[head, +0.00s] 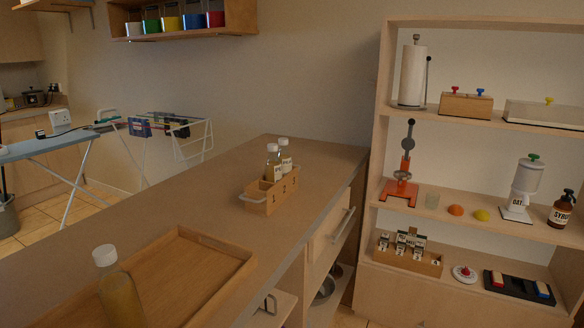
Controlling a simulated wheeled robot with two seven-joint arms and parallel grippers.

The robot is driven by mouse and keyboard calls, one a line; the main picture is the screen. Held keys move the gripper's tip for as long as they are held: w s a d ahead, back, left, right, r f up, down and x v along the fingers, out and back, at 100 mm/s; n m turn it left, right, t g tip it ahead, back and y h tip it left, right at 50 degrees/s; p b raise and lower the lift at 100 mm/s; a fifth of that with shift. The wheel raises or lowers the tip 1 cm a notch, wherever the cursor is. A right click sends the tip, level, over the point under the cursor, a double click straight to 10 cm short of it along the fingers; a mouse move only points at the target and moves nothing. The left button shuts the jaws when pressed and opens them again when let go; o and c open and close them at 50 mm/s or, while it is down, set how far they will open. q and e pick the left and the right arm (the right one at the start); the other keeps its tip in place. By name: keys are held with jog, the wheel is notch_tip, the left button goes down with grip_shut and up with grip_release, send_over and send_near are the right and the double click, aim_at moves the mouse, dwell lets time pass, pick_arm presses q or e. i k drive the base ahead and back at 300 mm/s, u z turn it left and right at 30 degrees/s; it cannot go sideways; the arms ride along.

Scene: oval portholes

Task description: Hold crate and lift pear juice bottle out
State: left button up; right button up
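A small wooden crate (257,206) stands on the counter, right of the middle, with dark marks like numerals on its side. Two bottles with white caps stand upright in it, a nearer bottle (272,160) and a farther bottle (285,159). They carry pale labels too small to read, so I cannot tell which is pear juice. Their lower parts are hidden by the crate. Another white-capped bottle (120,295) with yellowish contents stands at the lower left, by the wooden tray. Neither of my grippers is in view.
The wooden tray (247,266) lies on the near counter. The counter (190,218) is clear between tray and crate. A drawer handle (343,222) sticks out below the counter's right edge. A shelf unit (470,130) with several items stands at the right.

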aim_at(273, 170)
jog(key=k, duration=0.35)
jog(key=z, duration=1.4)
jog(key=i, duration=2.55)
jog(key=u, duration=2.3)
